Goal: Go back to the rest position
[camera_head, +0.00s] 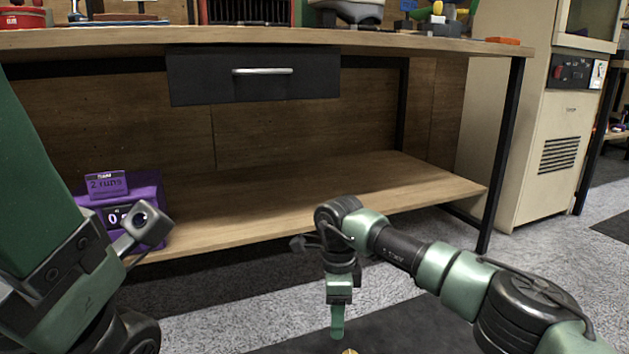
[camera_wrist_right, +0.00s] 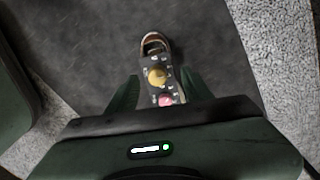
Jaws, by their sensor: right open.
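My right gripper (camera_head: 338,322) points down over the floor in front of the workbench. In the right wrist view its two dark green fingers (camera_wrist_right: 160,92) stand apart with a gap between them.
A wooden workbench (camera_head: 420,42) with a drawer (camera_head: 250,90) and a low shelf (camera_head: 400,178) stands ahead. A purple box (camera_head: 150,185) sits at the shelf's left end. A beige cabinet (camera_head: 515,150) stands at right. A dark mat (camera_head: 385,325) lies on the grey floor.

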